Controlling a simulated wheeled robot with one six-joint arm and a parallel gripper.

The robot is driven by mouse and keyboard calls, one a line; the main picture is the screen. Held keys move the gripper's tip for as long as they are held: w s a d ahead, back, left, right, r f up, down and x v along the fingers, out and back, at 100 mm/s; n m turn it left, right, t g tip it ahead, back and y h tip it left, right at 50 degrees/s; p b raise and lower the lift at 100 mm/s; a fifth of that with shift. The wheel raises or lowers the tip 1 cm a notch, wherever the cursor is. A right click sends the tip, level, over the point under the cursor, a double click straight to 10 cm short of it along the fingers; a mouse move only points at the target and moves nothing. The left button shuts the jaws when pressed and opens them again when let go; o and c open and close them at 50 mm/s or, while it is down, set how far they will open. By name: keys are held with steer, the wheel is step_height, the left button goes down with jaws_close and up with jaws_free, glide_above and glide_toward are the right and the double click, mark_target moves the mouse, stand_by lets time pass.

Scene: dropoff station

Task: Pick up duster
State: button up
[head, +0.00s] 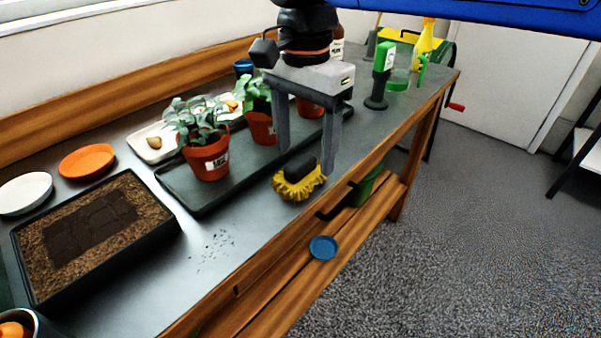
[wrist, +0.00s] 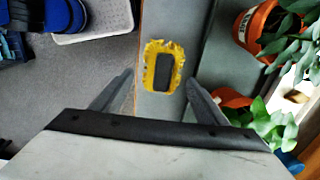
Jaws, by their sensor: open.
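The duster (head: 298,180) has a yellow shaggy fringe and a dark grip on top. It lies on the grey bench top near the front edge, beside the dark plant tray. My gripper (head: 304,160) is above it with the fingers pointing down, open and empty. In the head view, the fingers overlap the area around the duster. In the wrist view, the duster (wrist: 163,67) lies beyond the fingertips, roughly centred between the two fingers of my gripper (wrist: 160,82). I see no contact between them.
Potted plants (head: 206,155) stand on the dark tray (head: 200,199) behind the duster. A soil tray (head: 170,226) is at left, with loose crumbs between. A green-and-black tool (head: 381,75) stands upright at right. A blue dish (head: 323,248) is below the bench edge.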

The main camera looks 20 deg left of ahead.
mark_target(301, 161)
steer(key=shift+s+a+f, duration=0.1)
steer(key=shift+a+f, duration=0.05)
steer(key=shift+f, duration=1)
steer(key=shift+s+a+f, duration=0.1)
steer(key=shift+f, duration=1.05)
steer(key=c, duration=1.1)
steer(key=shift+c, duration=0.3)
step_height(301, 161, up, 10)
steer(key=shift+r, duration=0.1)
steer(key=shift+o, duration=0.7)
